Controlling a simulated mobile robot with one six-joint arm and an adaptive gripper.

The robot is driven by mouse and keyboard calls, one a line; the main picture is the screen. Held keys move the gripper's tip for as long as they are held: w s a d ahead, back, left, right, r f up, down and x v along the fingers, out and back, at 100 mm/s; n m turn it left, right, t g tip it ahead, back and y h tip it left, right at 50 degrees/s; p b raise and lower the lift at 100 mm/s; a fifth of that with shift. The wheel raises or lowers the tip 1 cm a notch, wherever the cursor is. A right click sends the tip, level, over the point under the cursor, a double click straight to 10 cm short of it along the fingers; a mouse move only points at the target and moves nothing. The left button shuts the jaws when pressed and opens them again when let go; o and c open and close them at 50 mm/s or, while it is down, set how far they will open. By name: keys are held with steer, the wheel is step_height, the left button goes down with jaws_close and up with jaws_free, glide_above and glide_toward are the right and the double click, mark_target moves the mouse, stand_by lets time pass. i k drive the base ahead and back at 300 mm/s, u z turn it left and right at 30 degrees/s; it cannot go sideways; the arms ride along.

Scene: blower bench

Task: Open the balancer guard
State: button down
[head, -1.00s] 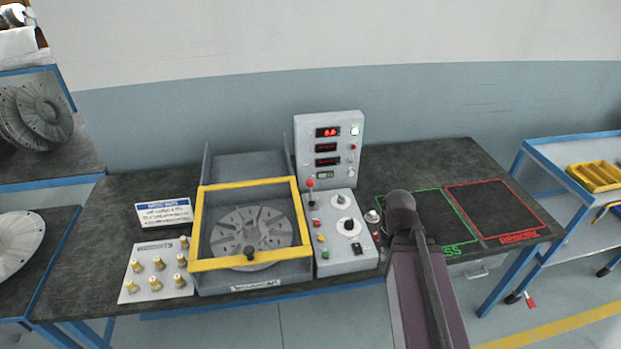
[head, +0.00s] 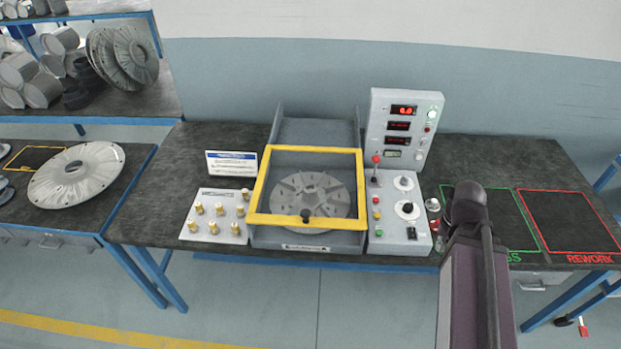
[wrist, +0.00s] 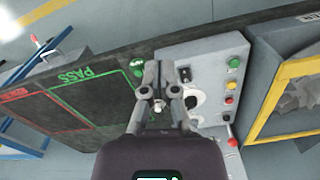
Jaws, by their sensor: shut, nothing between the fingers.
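The balancer guard (head: 258,192) is a yellow-framed clear cover. It lies shut over the grey balancer housing (head: 268,237), with a finned rotor (head: 312,190) showing through it. In the wrist view, part of the yellow frame (wrist: 268,98) shows at the right. My gripper (wrist: 158,82) is shut and empty, above the bench near the control box and PASS area, well apart from the guard. In the head view my arm hides the gripper.
A control box (head: 398,215) with knobs and buttons stands right of the guard, below a display panel (head: 402,130). A plate of brass pieces (head: 217,215) and a sign (head: 231,164) are left. PASS (head: 478,215) and REWORK (head: 568,222) areas look empty.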

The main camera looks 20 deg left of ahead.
mark_target(305, 220)
steer(key=u, duration=0.35)
steer(key=k, duration=0.95)
steer(key=z, duration=0.4)
steer(key=i, duration=0.5)
steer(key=u, duration=0.05)
